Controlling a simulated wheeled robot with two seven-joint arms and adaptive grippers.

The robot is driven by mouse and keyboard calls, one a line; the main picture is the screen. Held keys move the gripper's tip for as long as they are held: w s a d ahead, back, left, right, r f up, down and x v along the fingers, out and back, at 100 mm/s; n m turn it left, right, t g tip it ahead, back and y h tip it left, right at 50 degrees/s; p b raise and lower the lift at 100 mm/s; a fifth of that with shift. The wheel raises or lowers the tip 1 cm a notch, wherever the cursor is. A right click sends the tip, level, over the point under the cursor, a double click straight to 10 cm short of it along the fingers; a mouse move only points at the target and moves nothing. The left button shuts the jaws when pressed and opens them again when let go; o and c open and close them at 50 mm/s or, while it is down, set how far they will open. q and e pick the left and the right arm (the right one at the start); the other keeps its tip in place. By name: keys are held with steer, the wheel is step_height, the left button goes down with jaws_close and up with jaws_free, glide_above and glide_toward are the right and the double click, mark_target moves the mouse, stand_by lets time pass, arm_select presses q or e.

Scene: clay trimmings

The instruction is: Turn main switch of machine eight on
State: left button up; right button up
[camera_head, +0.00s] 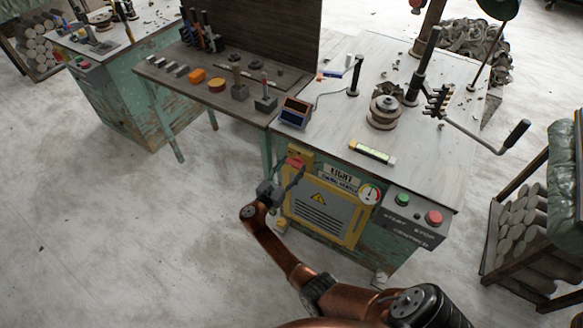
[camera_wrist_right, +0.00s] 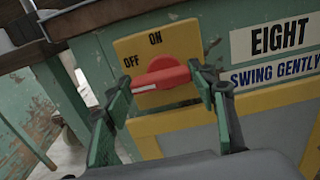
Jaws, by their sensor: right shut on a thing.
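The main switch is a red knob (camera_wrist_right: 162,74) on a yellow plate (camera_wrist_right: 128,46) marked OFF at the left and ON at the top. The knob's bar lies nearly level in the right wrist view, with its white mark at the left end, on the OFF side. The plate sits beside the EIGHT sign (camera_wrist_right: 283,38). In the head view the red knob (camera_head: 294,162) shows at the machine's upper left front. My right gripper (camera_head: 286,180) is shut on the knob, one finger at each end of the bar. My left gripper is out of view.
A grey box with green and red buttons (camera_head: 416,208) is at the machine's right front. A crank handle (camera_head: 517,136) juts out right. A dark side table (camera_head: 205,90) adjoins at left.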

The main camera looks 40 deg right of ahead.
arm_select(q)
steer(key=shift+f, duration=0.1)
arm_select(e)
steer(key=shift+m, duration=0.3)
steer(key=shift+f+m+b, duration=0.1)
steer(key=shift+m+b, duration=0.5)
steer(key=shift+m, duration=0.4)
steer(key=m+b, duration=0.3)
steer(key=m, duration=0.4)
steer(key=shift+s, duration=0.15)
steer(key=m+b, duration=0.3)
steer(key=m, duration=0.4)
steer(key=shift+s+d, duration=0.1)
steer(key=shift+s, duration=0.05)
arm_select(q)
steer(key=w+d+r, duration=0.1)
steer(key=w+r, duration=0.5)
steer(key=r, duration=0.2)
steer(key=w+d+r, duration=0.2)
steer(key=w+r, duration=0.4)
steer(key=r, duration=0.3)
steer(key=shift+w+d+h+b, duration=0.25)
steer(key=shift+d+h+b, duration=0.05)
steer(key=shift+b, duration=0.15)
arm_select(e)
steer(key=shift+r+m, duration=0.25)
steer(key=shift+m, duration=0.45)
steer(key=o, duration=1.2)
steer(key=shift+c, duration=0.2)
